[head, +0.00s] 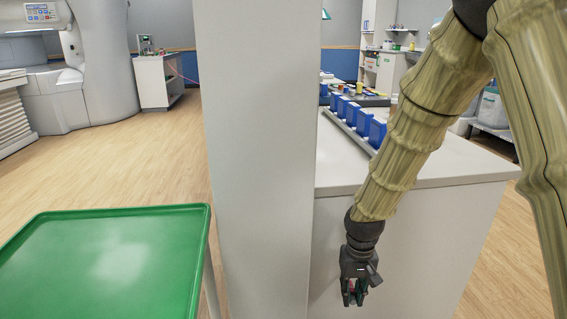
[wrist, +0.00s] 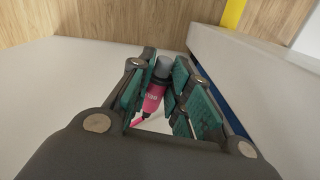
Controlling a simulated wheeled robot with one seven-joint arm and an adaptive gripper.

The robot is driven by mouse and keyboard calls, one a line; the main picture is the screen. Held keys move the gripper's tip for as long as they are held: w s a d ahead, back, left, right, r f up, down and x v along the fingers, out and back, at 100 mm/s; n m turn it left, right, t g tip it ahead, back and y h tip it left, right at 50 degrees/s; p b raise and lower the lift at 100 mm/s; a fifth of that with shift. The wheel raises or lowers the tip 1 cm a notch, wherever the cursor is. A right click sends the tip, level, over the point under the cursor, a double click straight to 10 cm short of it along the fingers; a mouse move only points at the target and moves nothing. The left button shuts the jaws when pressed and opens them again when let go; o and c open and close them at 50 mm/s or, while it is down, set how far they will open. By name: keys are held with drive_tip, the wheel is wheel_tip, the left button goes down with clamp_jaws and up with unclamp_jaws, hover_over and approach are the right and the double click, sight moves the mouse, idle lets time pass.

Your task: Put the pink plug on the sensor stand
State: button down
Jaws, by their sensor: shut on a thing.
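My gripper (head: 354,292) hangs low in front of the white cabinet, below its top, in the head view. In the wrist view my gripper (wrist: 165,88) is shut on the pink plug (wrist: 153,98), which sits between its green pads. The plug has a pink body with lettering, a grey cap at the upper end and a thin pink tip at the lower end. It is tilted. In the head view the plug is mostly hidden by the fingers. I cannot clearly identify the sensor stand; a small device (head: 146,44) stands on a far white cabinet.
A white pillar (head: 252,150) stands left of my arm. A green tray table (head: 110,268) is at the lower left. Several blue blocks (head: 362,120) sit in a row on the white counter (head: 440,165). A large scanner (head: 88,95) is at the far left. Wooden floor lies open between.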

drive_tip(key=s+r+p, duration=0.3)
drive_tip(key=r+p, duration=2)
drive_tip(key=p, duration=1.4)
drive_tip(key=shift+r, duration=0.3)
drive_tip(key=shift+s, duration=0.15)
